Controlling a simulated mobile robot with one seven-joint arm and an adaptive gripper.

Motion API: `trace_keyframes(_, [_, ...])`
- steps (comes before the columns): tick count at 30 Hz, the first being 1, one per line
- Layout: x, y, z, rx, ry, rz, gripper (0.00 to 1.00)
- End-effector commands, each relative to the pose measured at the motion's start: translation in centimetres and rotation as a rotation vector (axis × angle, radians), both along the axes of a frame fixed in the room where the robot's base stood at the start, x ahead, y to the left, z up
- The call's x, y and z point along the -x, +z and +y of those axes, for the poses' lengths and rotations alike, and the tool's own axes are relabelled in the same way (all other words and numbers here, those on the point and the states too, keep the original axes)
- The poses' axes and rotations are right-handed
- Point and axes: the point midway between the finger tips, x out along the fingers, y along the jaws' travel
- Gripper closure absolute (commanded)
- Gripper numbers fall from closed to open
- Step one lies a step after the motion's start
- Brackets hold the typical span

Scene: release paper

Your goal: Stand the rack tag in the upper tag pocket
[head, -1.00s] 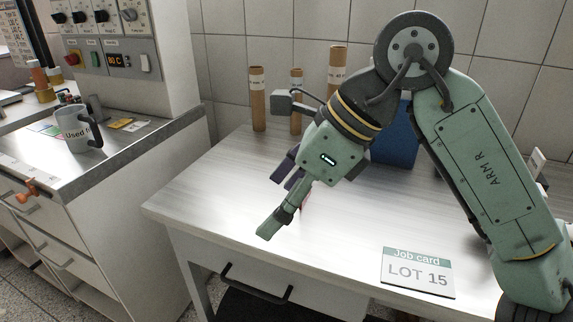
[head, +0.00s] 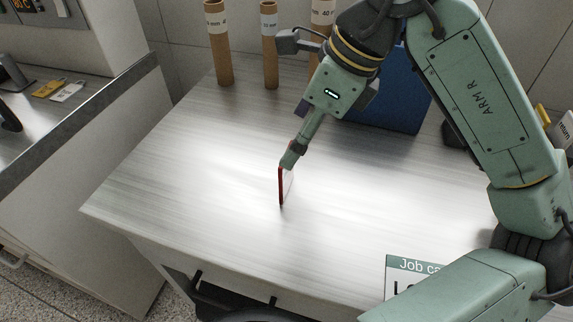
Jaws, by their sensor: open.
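A thin upright piece with a red edge (head: 281,187) shows just below my gripper (head: 289,158), over the table's middle. It is seen nearly edge-on, so I cannot tell if it is the rack tag or part of a holder. My gripper points down and is open. Its fingers overlap the top of the red-edged piece in the picture; whether they touch it I cannot tell. I cannot make out an upper tag pocket. Yellow (head: 48,89) and white (head: 67,92) tags lie on the left counter.
Cardboard tubes (head: 269,45) stand at the back of the table. A blue box (head: 400,110) is behind my arm. A job card (head: 402,266) at the front right is partly hidden by my arm. The table's left half is clear.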

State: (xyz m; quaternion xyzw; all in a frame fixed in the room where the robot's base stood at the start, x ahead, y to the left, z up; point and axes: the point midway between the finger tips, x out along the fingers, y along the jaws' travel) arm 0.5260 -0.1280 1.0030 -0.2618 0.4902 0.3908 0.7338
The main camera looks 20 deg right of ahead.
Motion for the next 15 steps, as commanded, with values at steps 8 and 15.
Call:
trace_keyframes(8, [-0.4,-2.2,0.8,-0.002,0.001,0.002,0.18])
trace_keyframes(15, [-1.1,-5.5,1.6,-0.003,0.0,0.002,0.18])
